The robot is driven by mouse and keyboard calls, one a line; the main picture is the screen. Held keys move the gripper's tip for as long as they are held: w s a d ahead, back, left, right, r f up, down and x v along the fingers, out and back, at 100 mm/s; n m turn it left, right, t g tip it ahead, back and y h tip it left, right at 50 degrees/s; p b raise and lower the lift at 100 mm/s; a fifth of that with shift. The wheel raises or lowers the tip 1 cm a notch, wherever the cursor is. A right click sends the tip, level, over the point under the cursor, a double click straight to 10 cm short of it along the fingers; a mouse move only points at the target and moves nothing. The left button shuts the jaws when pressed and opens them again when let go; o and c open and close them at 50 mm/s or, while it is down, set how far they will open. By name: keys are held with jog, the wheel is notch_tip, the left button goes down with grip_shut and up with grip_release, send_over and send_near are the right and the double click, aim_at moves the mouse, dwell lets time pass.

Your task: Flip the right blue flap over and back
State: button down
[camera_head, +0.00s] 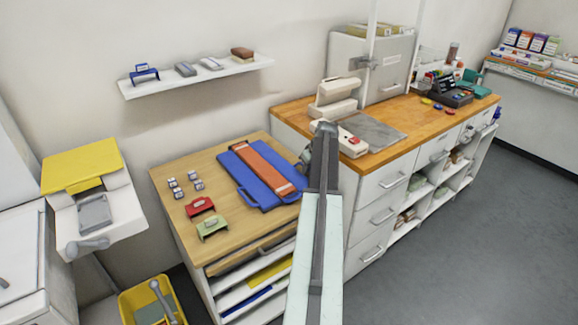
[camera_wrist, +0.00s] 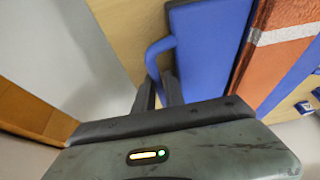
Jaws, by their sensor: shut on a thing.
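A blue folding piece lies flat on the wooden worktop, with a reddish-orange strip (camera_head: 268,168) with a pale band down its middle. The left blue flap (camera_head: 242,178) has a loop handle at its lower left. The right blue flap (camera_head: 281,158) lies along the strip's right side, partly hidden by my arm. In the wrist view the blue flap (camera_wrist: 208,48) and its blue loop handle (camera_wrist: 153,55) are close up. My gripper (camera_wrist: 159,92) is shut on that handle at the flap's edge. In the head view my gripper (camera_head: 305,162) is beside the right flap, its fingertips mostly hidden.
A red holder (camera_head: 200,207), a green holder (camera_head: 212,228) and several small blocks (camera_head: 185,186) stand on the worktop's left. The higher wooden counter (camera_head: 296,110), with a white press (camera_head: 337,98), rises close on the right.

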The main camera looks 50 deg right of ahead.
jog(key=shift+a+f, duration=0.3)
jog(key=c, duration=1.7)
grip_release()
jog(key=shift+d+r+p, duration=0.1)
jog(key=shift+r+p, duration=0.25)
jog(key=shift+p, duration=0.25)
notch_tip(320, 180, up, 7)
jog(key=p, duration=0.7)
jog(key=shift+d+r, duration=0.1)
jog(key=shift+r, duration=0.05)
jog(key=shift+f, duration=0.2)
